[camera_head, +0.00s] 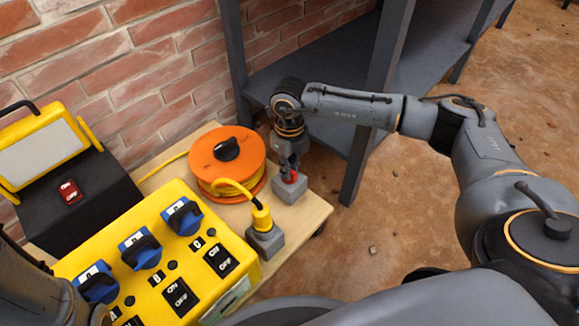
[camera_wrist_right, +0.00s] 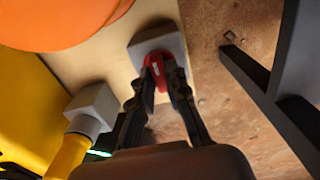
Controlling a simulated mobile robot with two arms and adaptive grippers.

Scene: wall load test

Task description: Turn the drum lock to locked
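A red knob (camera_wrist_right: 159,66) with a small white mark sits on a grey box (camera_head: 289,189) on the light wooden bench top, right of an orange cable drum (camera_head: 212,165). It looks like the drum lock; its setting cannot be read. My right gripper (camera_head: 289,172) points down at it from above. In the right wrist view the gripper's fingertips (camera_wrist_right: 165,77) lie close together on either side of the red knob, with red showing between them. The fingers hide part of the knob. My left gripper is out of view.
A yellow box (camera_head: 215,291) with blue-covered sockets and switches stands at the front left. A yellow plug sits in a grey block (camera_head: 264,243) near the drum. A work light (camera_head: 45,148) stands at the left. A dark shelf (camera_head: 334,75) stands close behind my right arm.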

